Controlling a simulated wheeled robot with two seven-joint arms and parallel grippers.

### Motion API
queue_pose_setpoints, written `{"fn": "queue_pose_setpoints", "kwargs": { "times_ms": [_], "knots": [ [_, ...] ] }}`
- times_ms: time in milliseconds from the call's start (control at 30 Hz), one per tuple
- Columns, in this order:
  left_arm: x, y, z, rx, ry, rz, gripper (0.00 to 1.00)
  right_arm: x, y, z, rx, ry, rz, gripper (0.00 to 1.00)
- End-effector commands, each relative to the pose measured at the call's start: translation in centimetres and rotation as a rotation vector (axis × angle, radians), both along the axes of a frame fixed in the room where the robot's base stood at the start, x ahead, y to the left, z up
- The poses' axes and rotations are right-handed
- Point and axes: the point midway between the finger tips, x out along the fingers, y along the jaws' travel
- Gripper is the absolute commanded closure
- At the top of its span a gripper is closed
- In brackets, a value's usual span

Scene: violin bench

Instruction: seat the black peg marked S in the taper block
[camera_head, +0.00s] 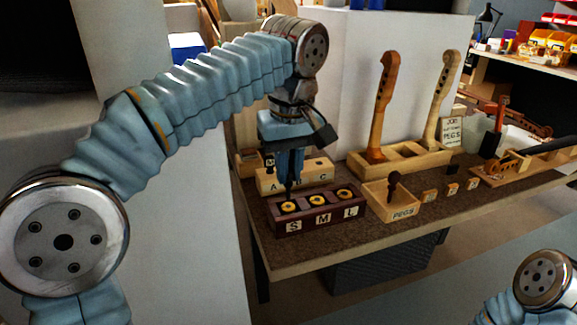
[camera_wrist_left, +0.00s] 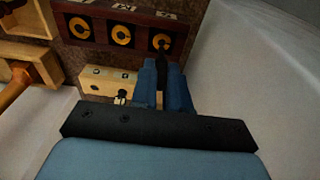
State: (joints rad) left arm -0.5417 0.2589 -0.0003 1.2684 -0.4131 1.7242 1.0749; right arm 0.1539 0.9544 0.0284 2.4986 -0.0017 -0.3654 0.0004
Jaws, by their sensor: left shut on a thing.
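The dark red taper block (camera_head: 320,221) lies on the bench, with three brass-ringed holes marked S, M and L. My left gripper (camera_head: 290,176) points down above its S end and is shut on a black peg (camera_head: 288,190). The peg hangs roughly upright, its lower end at the S hole (camera_head: 289,207). In the left wrist view the taper block (camera_wrist_left: 92,12) is at the top, and the peg (camera_wrist_left: 163,56) reaches from the fingers (camera_wrist_left: 163,84) to the rightmost hole (camera_wrist_left: 161,42). I cannot tell whether its tip is inside. The peg's own mark is hidden.
A pale wooden block marked A, B, C (camera_head: 318,173) stands close behind the taper block. A PEGS box (camera_head: 403,212) with a dark peg (camera_head: 393,184) is on the right. Two violin necks (camera_head: 383,110) stand in a wooden stand (camera_head: 418,163) behind. The bench's front edge is clear.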

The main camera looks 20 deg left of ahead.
Motion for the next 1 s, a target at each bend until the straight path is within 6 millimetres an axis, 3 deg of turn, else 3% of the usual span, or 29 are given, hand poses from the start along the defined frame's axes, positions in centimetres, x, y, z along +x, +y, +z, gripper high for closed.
{"fn": "queue_pose_setpoints", "kwargs": {
  "times_ms": [1000],
  "knots": [
    [-0.01, 0.01, 0.03, 0.000, 0.000, 0.000, 1.00, 0.01, 0.00, 0.88, 0.000, 0.000, 0.000, 0.57]
  ]
}}
